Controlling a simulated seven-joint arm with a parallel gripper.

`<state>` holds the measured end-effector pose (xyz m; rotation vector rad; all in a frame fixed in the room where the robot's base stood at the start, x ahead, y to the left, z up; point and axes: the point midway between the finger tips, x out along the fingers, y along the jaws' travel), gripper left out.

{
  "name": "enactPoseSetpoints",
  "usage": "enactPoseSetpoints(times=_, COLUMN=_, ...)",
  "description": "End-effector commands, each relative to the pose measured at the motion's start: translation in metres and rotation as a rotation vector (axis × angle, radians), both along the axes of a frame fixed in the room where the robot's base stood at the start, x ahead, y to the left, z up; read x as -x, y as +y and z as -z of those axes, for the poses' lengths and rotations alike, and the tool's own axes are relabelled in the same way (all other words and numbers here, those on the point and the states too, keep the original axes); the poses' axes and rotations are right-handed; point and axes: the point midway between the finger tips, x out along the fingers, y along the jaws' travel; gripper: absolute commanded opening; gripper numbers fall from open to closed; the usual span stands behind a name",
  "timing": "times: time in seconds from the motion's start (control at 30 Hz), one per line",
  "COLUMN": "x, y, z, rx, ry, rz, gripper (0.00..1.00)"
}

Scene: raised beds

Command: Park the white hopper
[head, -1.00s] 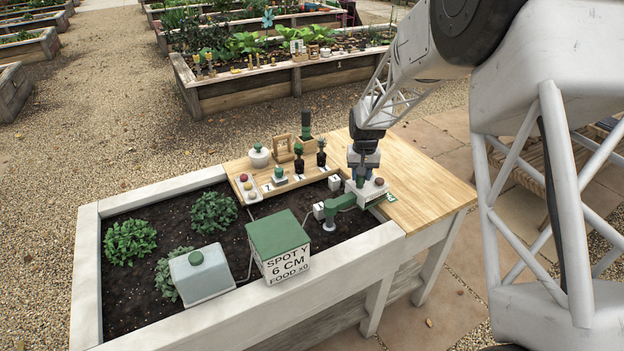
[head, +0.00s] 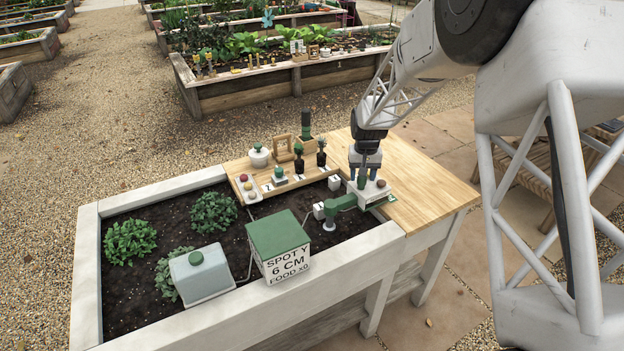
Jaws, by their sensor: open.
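My gripper (head: 364,173) is open over the near left corner of the wooden tabletop, pointing down. A green knob (head: 362,182) stands between or just below its fingertips; I cannot tell whether they touch it. The knob rises from a small white body (head: 371,190) with a reddish-brown round top beside it, at the end of a green arm (head: 343,213) over the soil. I cannot tell for sure which of these white pieces is the hopper.
A green-topped box (head: 279,240) reads "SPOT Y 6 CM FOOD x0". A pale tank (head: 202,274) with a green cap stands at the bed's front. A wooden shelf (head: 285,183) holds several small tools. Leafy plants (head: 213,213) grow at left. The wooden tabletop (head: 425,185) is mostly clear.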

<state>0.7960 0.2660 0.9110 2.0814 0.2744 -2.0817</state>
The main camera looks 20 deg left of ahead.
Motion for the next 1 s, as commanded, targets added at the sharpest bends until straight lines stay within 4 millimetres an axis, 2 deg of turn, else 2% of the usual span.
enactPoseSetpoints(times=0.8, x=0.0, y=0.0, z=-0.057, rx=0.0, ry=-0.001, rz=0.0, gripper=0.53)
enactPoseSetpoints(times=1.0, x=0.0, y=0.0, z=-0.066, rx=0.0, ry=0.0, rz=0.0, gripper=0.53)
